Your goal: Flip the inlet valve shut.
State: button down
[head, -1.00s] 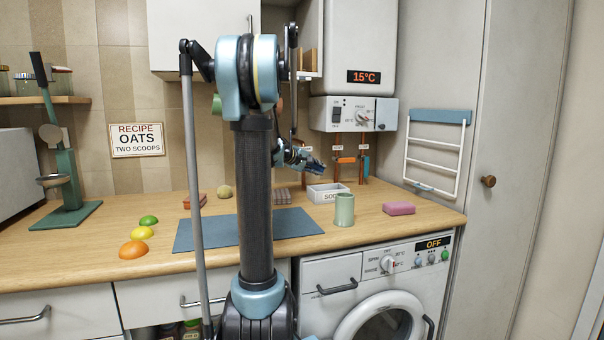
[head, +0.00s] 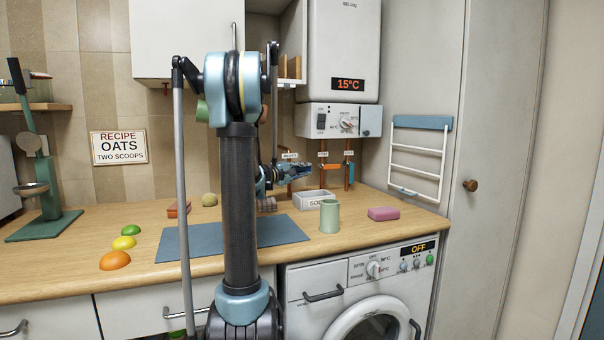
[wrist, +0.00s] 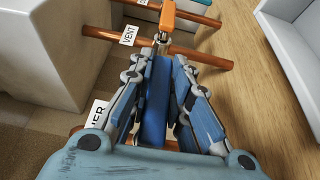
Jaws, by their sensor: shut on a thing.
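My gripper (head: 301,171) reaches to the pipes under the boiler at the back wall. In the wrist view its fingers (wrist: 163,66) are closed around a blue lever (wrist: 156,105), which runs lengthwise between them. The lever's joint to its pipe is hidden by the gripper. A label (wrist: 96,112) by the nearest pipe is partly covered; only its end, which looks like "ER", shows. The pipe beyond is labelled "VENT" (wrist: 129,35) and has an orange lever (wrist: 168,14). I cannot read which valve is marked as the inlet.
A blue-handled valve (head: 351,172) sits right of the orange one (head: 330,166). Below stand a white box (head: 314,202), a green cup (head: 329,217) and a pink sponge (head: 383,214). A towel rack (head: 420,160) is at right. The counter's front right is clear.

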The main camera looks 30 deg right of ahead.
jog(key=shift+a, duration=0.1)
jog(key=c, duration=1.5)
grip_release()
jog(key=shift+a, duration=0.1)
jog(key=v, duration=1.1)
jog(key=shift+s+a, duration=0.1)
jog(key=shift+a, duration=0.3)
jog(key=shift+s, duration=0.1)
